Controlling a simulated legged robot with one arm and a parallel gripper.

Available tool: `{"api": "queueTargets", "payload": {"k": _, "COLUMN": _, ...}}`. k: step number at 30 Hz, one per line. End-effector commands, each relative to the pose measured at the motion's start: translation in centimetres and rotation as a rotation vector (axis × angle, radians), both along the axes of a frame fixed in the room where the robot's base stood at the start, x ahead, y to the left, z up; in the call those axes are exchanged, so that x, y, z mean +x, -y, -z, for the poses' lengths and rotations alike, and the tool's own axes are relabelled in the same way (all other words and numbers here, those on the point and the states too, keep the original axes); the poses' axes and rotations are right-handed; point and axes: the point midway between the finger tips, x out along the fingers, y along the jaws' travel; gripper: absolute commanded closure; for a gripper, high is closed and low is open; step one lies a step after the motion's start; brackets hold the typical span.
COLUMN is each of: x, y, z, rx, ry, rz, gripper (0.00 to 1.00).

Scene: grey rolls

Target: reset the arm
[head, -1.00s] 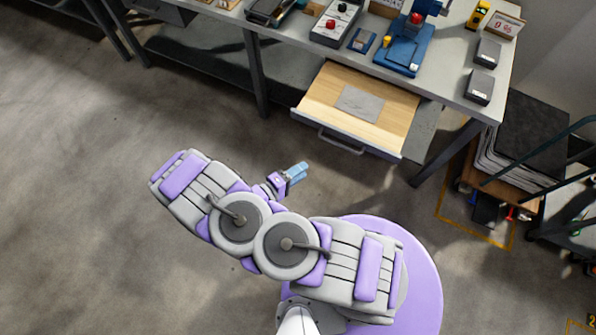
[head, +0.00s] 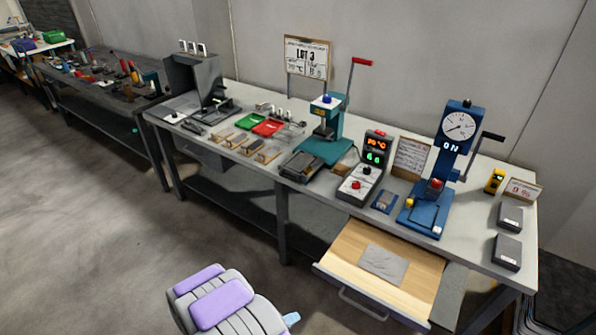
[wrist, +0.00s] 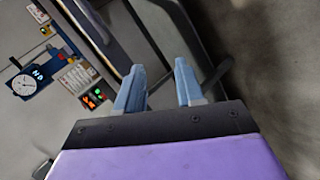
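My gripper (wrist: 160,88) shows in the wrist view with its two light blue fingers apart and nothing between them. In the head view only a blue fingertip (head: 291,319) shows at the bottom edge, beside my grey and purple arm (head: 222,302). The gripper is in front of the workbench, left of and below the open drawer. The rest of my arm is out of the head view.
The open wooden drawer (head: 350,268) juts out from the workbench (head: 480,215) and holds a grey sheet (head: 384,262). A blue dial press (head: 432,205), a teal press (head: 325,147) and a control box (head: 360,185) stand on top. Floor at left is clear.

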Motion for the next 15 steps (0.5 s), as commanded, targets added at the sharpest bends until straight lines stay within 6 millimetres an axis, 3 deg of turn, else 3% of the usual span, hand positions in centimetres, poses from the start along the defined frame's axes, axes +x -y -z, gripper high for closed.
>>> {"api": "queueTargets", "payload": {"k": 8, "x": 4.5, "y": -8.4, "z": -4.7, "rx": 0.511, "ry": -0.039, "rz": -0.008, "gripper": 0.63}}
{"api": "queueTargets", "payload": {"k": 15, "x": 6.0, "y": -12.8, "z": -12.1, "rx": 0.848, "ry": -0.108, "rz": -0.037, "gripper": 0.63}}
